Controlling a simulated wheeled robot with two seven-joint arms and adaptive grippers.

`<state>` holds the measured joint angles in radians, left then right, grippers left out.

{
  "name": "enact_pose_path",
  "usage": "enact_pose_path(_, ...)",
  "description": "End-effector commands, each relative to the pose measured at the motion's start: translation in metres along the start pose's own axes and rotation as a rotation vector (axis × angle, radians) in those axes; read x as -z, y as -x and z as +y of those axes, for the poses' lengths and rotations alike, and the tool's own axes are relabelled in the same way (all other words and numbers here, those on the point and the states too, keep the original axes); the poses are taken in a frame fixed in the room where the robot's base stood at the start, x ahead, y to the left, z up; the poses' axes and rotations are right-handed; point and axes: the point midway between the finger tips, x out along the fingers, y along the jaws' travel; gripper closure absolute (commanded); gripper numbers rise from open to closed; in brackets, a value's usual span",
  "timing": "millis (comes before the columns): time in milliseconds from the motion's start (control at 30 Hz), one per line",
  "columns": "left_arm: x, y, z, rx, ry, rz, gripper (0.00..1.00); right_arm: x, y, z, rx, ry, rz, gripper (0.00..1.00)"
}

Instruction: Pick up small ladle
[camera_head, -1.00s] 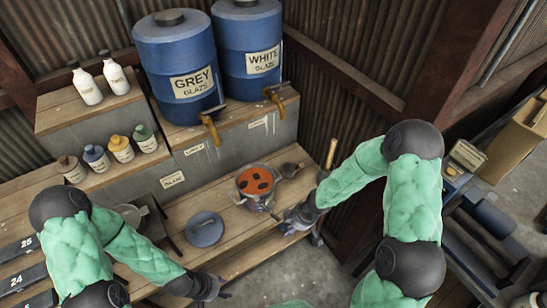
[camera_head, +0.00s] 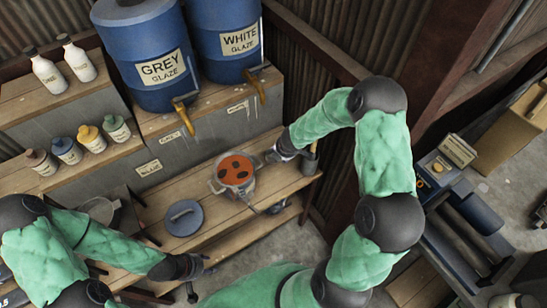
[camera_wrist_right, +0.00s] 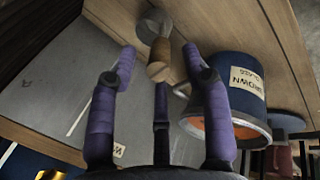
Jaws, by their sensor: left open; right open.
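In the right wrist view, a small ladle with a wooden handle (camera_wrist_right: 160,60) and a round grey end (camera_wrist_right: 154,27) lies on the wooden bench. My right gripper (camera_wrist_right: 160,85) is open; its purple fingers spread on either side of the handle's end, with no clear contact. In the head view my right gripper (camera_head: 277,152) is just right of the glaze pot, and it mostly hides the ladle. My left gripper (camera_head: 190,268) is open and empty, low in front of the bench.
The pot of orange glaze (camera_head: 236,172) stands close to my right gripper; its brown glaze label shows in the wrist view (camera_wrist_right: 246,82). A blue-grey lid (camera_head: 183,217) lies left of it. A container (camera_head: 310,160) is at the bench's right end. Grey (camera_head: 160,65) and white (camera_head: 228,40) glaze barrels stand behind.

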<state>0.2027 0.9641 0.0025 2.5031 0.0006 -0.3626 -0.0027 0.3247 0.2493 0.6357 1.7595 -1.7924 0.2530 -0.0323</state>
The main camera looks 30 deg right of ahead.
Motion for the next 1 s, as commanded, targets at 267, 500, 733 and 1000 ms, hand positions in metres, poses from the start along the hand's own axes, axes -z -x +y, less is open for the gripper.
enact_pose_path(267,0.000,-0.005,-0.002,0.000,0.000,0.000,0.54,0.000,-0.029,-0.001,0.003,0.001,0.001,0.51)
enact_pose_path(500,0.000,-0.008,-0.003,0.000,0.000,0.000,0.54,0.000,-0.052,-0.001,0.002,-0.001,0.001,0.51)
enact_pose_path(733,0.000,-0.008,-0.003,0.000,0.000,0.000,0.54,0.000,-0.053,0.000,0.001,-0.001,0.001,0.51)
enact_pose_path(1000,0.000,-0.008,-0.003,0.000,0.000,0.000,0.54,0.000,-0.053,0.000,0.001,-0.001,0.001,1.00)
